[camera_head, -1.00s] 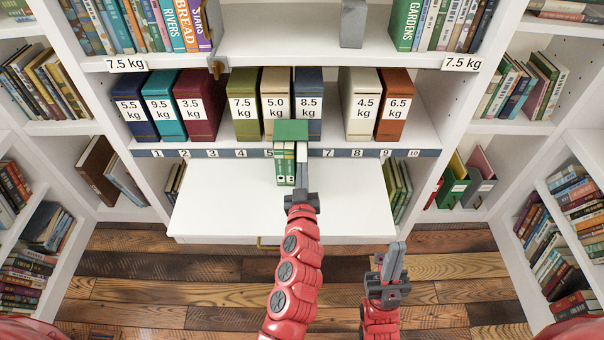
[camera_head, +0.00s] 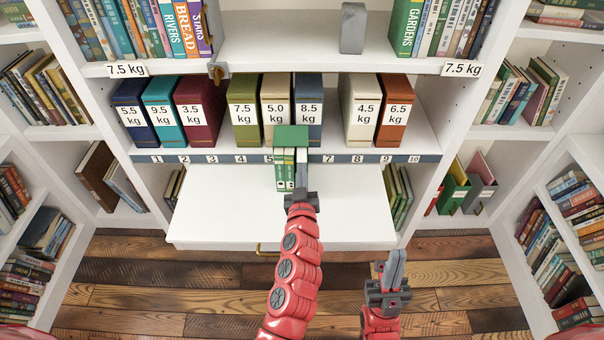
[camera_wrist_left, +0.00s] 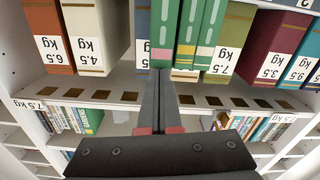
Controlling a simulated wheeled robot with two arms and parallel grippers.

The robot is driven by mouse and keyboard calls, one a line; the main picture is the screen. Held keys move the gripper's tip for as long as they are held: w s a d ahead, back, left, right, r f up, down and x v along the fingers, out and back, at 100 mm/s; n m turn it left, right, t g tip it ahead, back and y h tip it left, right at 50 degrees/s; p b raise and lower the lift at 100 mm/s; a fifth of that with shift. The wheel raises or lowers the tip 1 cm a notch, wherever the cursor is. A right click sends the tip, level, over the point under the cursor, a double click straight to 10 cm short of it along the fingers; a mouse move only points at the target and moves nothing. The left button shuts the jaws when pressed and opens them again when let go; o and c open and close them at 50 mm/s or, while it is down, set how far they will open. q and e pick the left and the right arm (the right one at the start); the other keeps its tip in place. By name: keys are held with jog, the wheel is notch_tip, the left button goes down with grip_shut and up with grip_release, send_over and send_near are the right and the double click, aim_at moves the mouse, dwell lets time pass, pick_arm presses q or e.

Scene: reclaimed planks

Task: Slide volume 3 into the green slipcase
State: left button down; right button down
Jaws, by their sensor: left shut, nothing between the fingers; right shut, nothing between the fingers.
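The green slipcase (camera_head: 291,136) stands on the white pull-out board, near shelf marks 5 and 6. Two green spines (camera_head: 284,172) show in its front. To their right a pale strip, seemingly the page edges of volume 3 (camera_head: 302,156), juts toward me. In the left wrist view, upside down, three green spines stand side by side; the leftmost, with a pink band (camera_wrist_left: 162,30), seems to be volume 3. My left gripper (camera_head: 301,172) is shut and empty, its tips at this spine; contact is hard to tell. My right gripper (camera_head: 396,254) is shut and empty, above the floor.
Weight-labelled boxes stand on the shelf behind, including an olive one (camera_head: 243,112) and a blue one (camera_head: 308,112). The white board (camera_head: 225,215) is clear on both sides of the slipcase. Books (camera_head: 398,195) stand lower right, beyond the board.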

pick_arm(q)
jog(key=shift+w+b, duration=0.5)
jog(key=shift+w, duration=0.9)
jog(key=shift+s, duration=0.1)
jog(key=s+b, duration=0.4)
jog(key=s, duration=1.6)
